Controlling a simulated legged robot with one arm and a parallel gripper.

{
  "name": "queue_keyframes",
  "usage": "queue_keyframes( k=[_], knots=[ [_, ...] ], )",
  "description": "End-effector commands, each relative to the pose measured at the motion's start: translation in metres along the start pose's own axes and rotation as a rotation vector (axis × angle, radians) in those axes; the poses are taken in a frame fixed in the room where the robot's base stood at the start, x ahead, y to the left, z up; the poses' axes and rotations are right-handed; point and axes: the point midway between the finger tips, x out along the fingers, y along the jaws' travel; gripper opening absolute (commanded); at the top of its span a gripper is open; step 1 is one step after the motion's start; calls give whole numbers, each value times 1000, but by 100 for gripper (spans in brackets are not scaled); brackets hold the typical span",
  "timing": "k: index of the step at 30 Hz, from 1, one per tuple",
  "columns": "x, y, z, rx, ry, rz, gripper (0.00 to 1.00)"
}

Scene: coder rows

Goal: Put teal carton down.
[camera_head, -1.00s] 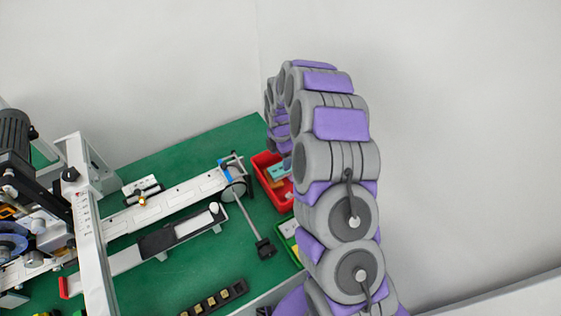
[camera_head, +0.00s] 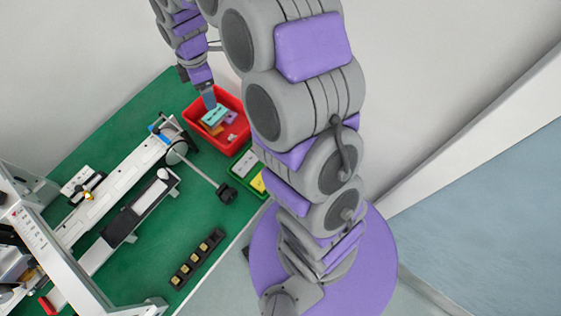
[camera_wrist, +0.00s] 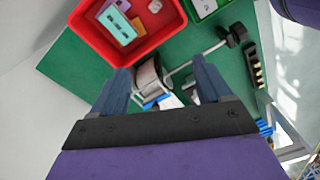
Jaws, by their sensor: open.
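The teal carton (camera_head: 214,117) lies in the red bin (camera_head: 239,139) on the green table, among other small items. It also shows in the wrist view (camera_wrist: 117,24), near the top edge of the picture inside the red bin (camera_wrist: 133,58). My gripper (camera_head: 209,100) hangs over the far side of the bin, just behind the carton in the head view. In the wrist view my gripper (camera_wrist: 160,68) has its fingers apart with nothing held between them, and the carton lies beyond the fingertips. The exact height gap between fingers and carton cannot be told.
A green tray (camera_head: 240,163) with cards stands beside the red bin. A white conveyor frame (camera_head: 115,190) and a rod with a black end (camera_head: 226,193) lie to the left. A black holder with small blocks (camera_head: 197,258) is nearer the front edge.

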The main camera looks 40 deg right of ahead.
Motion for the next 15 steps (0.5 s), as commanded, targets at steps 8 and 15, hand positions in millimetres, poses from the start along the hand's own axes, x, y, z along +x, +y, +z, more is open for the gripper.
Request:
queue_keyframes(
  k=[8, 15],
  knots=[
    [-54, -95, 10, 391, -14, -26, 78],
    [-78, -182, 26, 758, -51, -44, 78]
  ],
)
